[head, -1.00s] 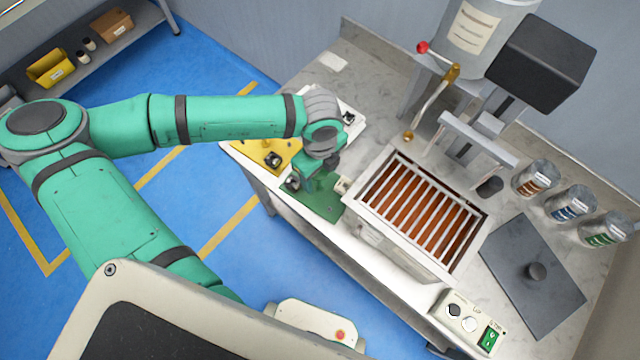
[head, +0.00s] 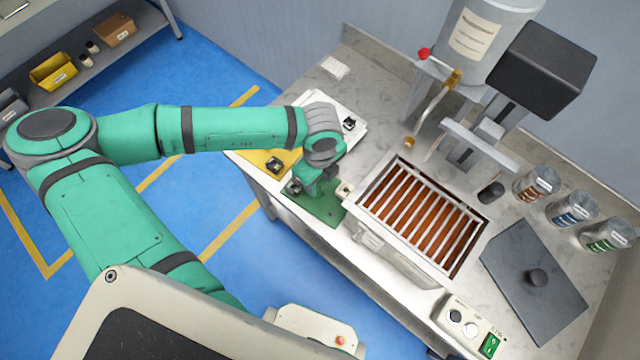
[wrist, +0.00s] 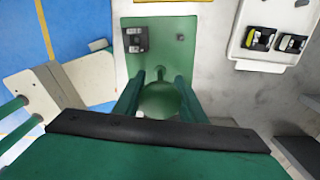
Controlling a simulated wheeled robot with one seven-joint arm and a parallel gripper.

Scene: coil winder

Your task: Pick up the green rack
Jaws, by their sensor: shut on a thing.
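The green rack (head: 322,212) is a flat green plate near the table's left front edge, left of the slatted metal tank. It also shows in the wrist view (wrist: 163,48), with a dark block (wrist: 135,40) at its upper left and a short green post in its middle. My gripper (wrist: 158,84) points down over the plate. Its two green fingers are close on either side of a round green part in line with the post, and it appears shut on the rack there. The fingers and wrist hide part of the plate. The rack appears to lie flat on the table.
The tank (head: 420,212) with orange-brown contents stands close to the right of the rack. A yellow plate (head: 258,158) and a white tray (wrist: 247,54) with small parts lie beyond it. A grey lid (head: 550,290) and several cans are farther right.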

